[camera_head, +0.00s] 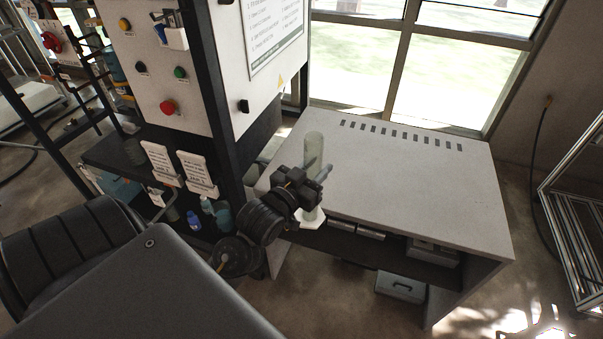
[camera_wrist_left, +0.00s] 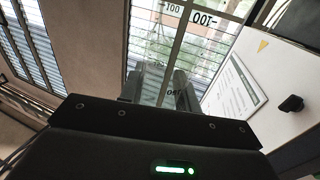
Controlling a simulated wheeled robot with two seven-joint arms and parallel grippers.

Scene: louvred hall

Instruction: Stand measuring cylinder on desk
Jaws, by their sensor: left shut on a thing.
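The measuring cylinder (camera_head: 314,148) is a clear tube with a pale, flat-sided foot (camera_head: 313,219). It looks roughly upright in the head view. My left gripper (camera_head: 319,180) is shut around its middle. The foot shows below the gripper, overlapping the front edge of the desk (camera_head: 410,175) near its left end; I cannot tell that it touches the desk. In the left wrist view the clear cylinder (camera_wrist_left: 160,50) stands up between the fingers, with dark scale marks showing. My right gripper is not in view.
The grey desk top is bare, with a row of dark slots at the back. A white control panel (camera_head: 165,75) and dark post (camera_head: 212,90) stand close on the left. Bottles (camera_head: 222,215) sit on a low shelf. A case (camera_head: 400,287) lies under the desk.

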